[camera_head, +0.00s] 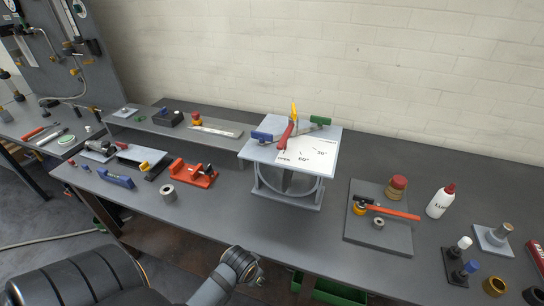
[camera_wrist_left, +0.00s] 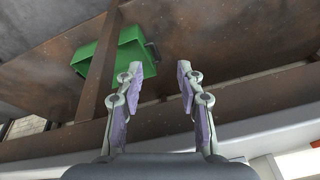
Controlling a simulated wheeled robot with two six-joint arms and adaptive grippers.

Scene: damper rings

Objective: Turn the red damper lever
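The red damper lever (camera_head: 286,136) lies on the pale square plate (camera_head: 258,151) of a stand on the bench. Blue (camera_head: 262,136), yellow (camera_head: 294,110) and green (camera_head: 320,120) handles surround it, and a white angle card (camera_head: 313,150) with degree marks lies on the plate. A round ring or duct shows beneath the plate. My left arm's wrist is low in front of the bench in the head view, well apart from the lever; its fingers are not clear there. In the left wrist view, my left gripper (camera_wrist_left: 158,78) is open and empty. My right gripper is not in view.
The bench edge lies between my left arm and the stand. A green bin (camera_wrist_left: 117,60) is beyond the left fingers. A red clamp (camera_head: 195,174) and metal ring (camera_head: 168,193) stand left of the stand; a tray (camera_head: 377,238) and white bottle (camera_head: 440,202) stand right.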

